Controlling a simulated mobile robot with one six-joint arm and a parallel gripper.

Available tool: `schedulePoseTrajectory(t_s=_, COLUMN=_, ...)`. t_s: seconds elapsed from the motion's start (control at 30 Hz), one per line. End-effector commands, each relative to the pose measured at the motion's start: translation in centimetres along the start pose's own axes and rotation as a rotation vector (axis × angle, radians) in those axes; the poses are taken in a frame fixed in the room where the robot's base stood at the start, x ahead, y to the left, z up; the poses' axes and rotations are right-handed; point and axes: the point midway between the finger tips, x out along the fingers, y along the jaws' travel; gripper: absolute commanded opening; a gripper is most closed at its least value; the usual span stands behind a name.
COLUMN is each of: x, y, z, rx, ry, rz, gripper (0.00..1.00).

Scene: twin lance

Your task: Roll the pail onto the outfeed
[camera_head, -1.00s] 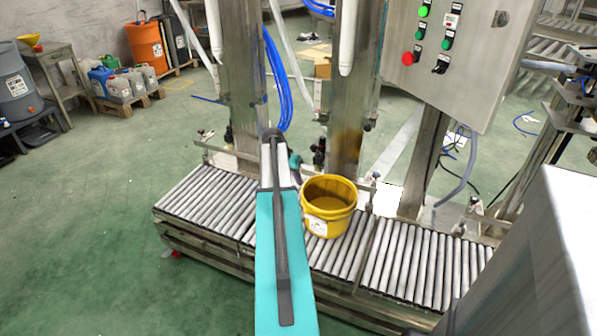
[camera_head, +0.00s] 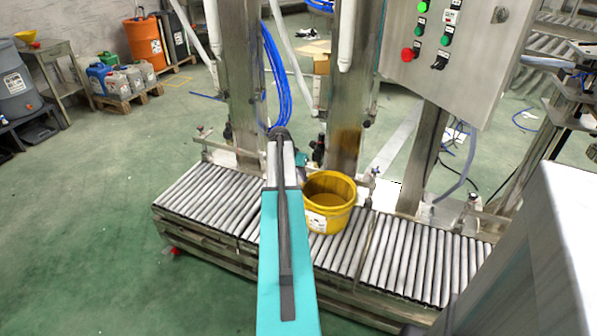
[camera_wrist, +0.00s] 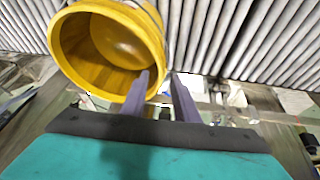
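The yellow pail (camera_head: 338,219) stands upright and open-topped on the roller conveyor (camera_head: 405,262), just right of my arm in the head view. A pale label shows on its front left. In the wrist view the pail (camera_wrist: 148,25) fills the upper left, its open mouth toward the camera. My gripper (camera_wrist: 159,74) has two grey fingers with a narrow gap between them. The left finger overlaps the pail's rim in the picture; I cannot tell whether it touches. In the head view my own arm hides most of the gripper.
Steel posts (camera_head: 345,110) rise behind the rollers, close to the pail. A control box (camera_head: 450,45) hangs at the upper right. Rollers to the left (camera_head: 205,200) and right of the pail are bare. Drums and canisters (camera_head: 118,82) stand far left.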

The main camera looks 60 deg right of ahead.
Motion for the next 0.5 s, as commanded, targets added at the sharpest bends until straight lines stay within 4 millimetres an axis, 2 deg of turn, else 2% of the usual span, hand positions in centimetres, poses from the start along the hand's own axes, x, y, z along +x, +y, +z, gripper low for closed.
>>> schedulePoseTrajectory(t_s=0.5, x=6.9, y=-0.1, z=-0.1, rx=-0.001, ry=-0.001, rz=0.001, gripper=0.28)
